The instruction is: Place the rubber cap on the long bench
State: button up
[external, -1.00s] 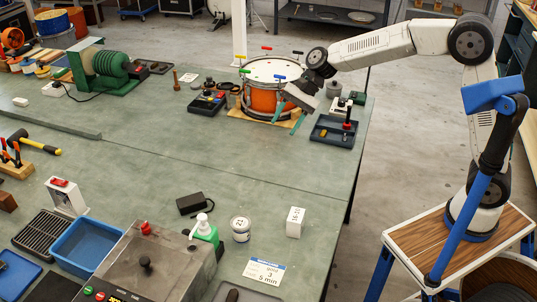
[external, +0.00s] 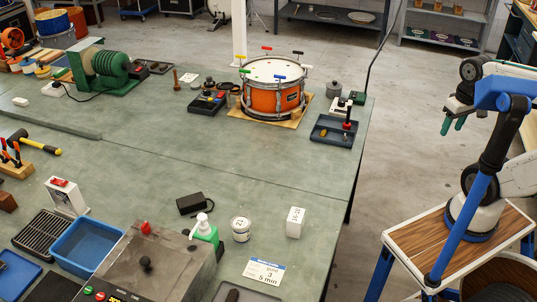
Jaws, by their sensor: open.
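The long bench (external: 270,185) is the large grey-green table that fills the left and middle of the view. I cannot pick out the rubber cap for certain. A small grey round piece (external: 333,89) stands behind the blue tray at the bench's far right, but it is too small to identify. My gripper (external: 454,124) has teal fingers that are apart, with nothing visible between them. It hangs over open floor to the right of the bench, clear of everything on it.
An orange snare drum (external: 273,93) stands on a wooden board at the bench's far right. The blue tray (external: 320,137) beside it holds small parts. A white box (external: 295,222), a labelled jar (external: 240,229) and a green bottle (external: 206,234) stand nearer. The bench middle is clear.

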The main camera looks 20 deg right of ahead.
dwell(0.4)
jog(key=w+a+r+m+g+y, duration=0.1)
jog(key=w+a+y, duration=0.1)
jog(key=w+a, duration=0.7)
jog(key=w+a+r+m+g+y, duration=0.1)
jog(key=w+a+m+y, duration=0.15)
jog(key=w+a, duration=0.7)
jog(key=w+a+r+m+g+y, duration=0.1)
jog(key=w+a+y, duration=0.25)
jog(key=a, duration=1.15)
jog(key=w+a+f+m+g+y, duration=0.1)
jog(key=a+f+m, duration=0.15)
jog(key=a, duration=0.75)
jog(key=w+a+f+m+g+y, duration=0.15)
jog(key=a+f, duration=0.25)
jog(key=a, duration=0.6)
jog(key=m+g+y, duration=0.1)
jog(key=m+y, duration=0.1)
jog(key=m, duration=0.3)
send_near(186, 232)
jog(key=a, duration=0.1)
jog(key=a+f, duration=0.1)
jog(key=shift+s+a+f, duration=0.2)
jog(key=shift+a+f, duration=0.05)
jog(key=shift+f, duration=0.1)
jog(key=x, duration=0.7)
jog(key=shift+s+f, duration=0.1)
jog(key=shift+s, duration=0.15)
jog(key=c, duration=1.1)
